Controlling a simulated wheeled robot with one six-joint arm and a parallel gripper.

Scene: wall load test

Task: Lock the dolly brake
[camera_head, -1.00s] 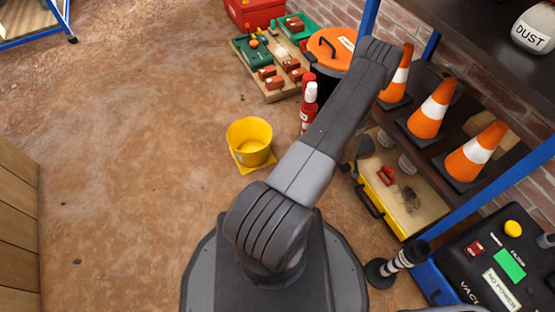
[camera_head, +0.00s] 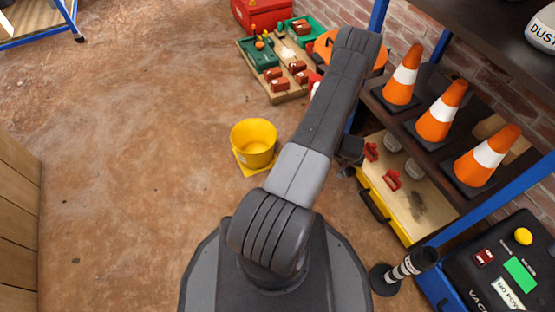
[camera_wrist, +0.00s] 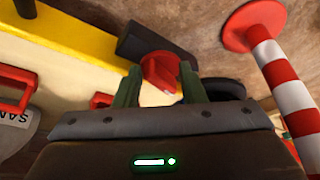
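A red part (camera_wrist: 160,72) shows in the wrist view beyond my fingertips, beside a black bar on a yellow edge; I cannot tell for certain that it is the dolly brake. My gripper (camera_wrist: 160,85) is open, with its two green fingers apart and nothing clearly held between them. The red part lies in line with the gap; I cannot tell if they touch. In the head view my gripper is mostly hidden by my arm, near a yellow-edged platform (camera_head: 404,232) with red-handled things on it.
A striped red and white post (camera_wrist: 283,75) stands close at right in the wrist view. The head view shows a yellow bucket (camera_head: 254,142), orange cones (camera_head: 441,112) on a shelf, a dark striped post (camera_head: 405,266) and a black vacuum unit (camera_head: 465,265). Open floor lies at left.

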